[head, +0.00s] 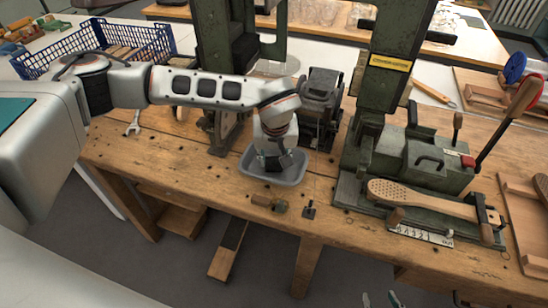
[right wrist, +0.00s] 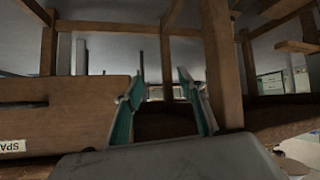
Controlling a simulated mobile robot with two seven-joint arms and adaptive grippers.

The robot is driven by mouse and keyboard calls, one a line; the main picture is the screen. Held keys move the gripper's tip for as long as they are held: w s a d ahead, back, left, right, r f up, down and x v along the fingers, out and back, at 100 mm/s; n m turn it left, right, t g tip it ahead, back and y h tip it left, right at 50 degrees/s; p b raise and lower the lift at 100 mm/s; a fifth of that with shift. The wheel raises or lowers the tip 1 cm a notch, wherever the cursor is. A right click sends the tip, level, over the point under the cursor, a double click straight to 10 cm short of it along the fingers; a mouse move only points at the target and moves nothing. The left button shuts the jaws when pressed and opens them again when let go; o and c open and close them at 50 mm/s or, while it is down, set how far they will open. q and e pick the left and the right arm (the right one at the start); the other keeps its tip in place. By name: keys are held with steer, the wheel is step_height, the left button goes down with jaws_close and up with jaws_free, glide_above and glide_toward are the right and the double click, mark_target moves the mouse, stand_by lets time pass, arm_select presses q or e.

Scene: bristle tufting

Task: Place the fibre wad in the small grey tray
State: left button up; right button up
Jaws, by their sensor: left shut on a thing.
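The small grey tray (head: 290,181) sits on the wooden bench near its front edge. My left gripper (head: 276,163) points down into the tray, its fingertips at or just above the tray floor. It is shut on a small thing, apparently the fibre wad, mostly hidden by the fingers. Whether the wad touches the tray floor I cannot tell. My right gripper (head: 382,299) is at the bottom of the head view, low in front of the bench. In the right wrist view the right gripper (right wrist: 160,88) is open and empty, facing the bench's underside and legs.
A short wooden-handled tool (head: 269,203) and a small dark stand (head: 310,210) lie in front of the tray. A green press (head: 420,150) with a perforated wooden brush body (head: 425,200) stands to the right. A blue crate (head: 100,48) is at the back left.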

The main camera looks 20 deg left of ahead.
arm_select(q)
steer(key=shift+f, duration=0.15)
steer(key=o, duration=0.9)
steer(key=shift+r, duration=0.35)
steer(key=shift+p+v, duration=0.35)
steer(key=shift+v, duration=5.55)
